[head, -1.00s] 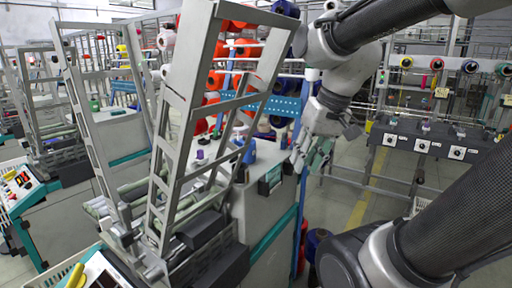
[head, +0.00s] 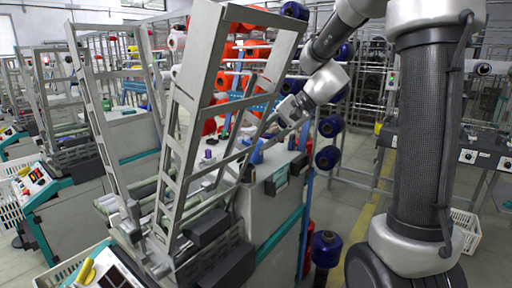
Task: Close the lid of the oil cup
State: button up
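A small blue object (head: 257,152) stands on top of the grey winding machine (head: 262,205), near its right end. It may be the oil cup, but it is too small for me to tell, and I cannot make out a lid. My gripper (head: 283,117) is above and a little right of the blue object, apart from it, pointing down to the left. The gripper is small and partly behind the machine's slanted grey frame, so I cannot see whether its fingers are open or shut.
The slanted grey frame (head: 184,100) rises close to the left of my gripper. A small purple spool (head: 208,154) stands on the machine top. Dark blue yarn cones (head: 327,157) hang just right of the machine. A floor aisle lies to the right, with a white basket (head: 466,228).

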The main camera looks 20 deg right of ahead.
jog(key=x, duration=0.4)
grip_shut()
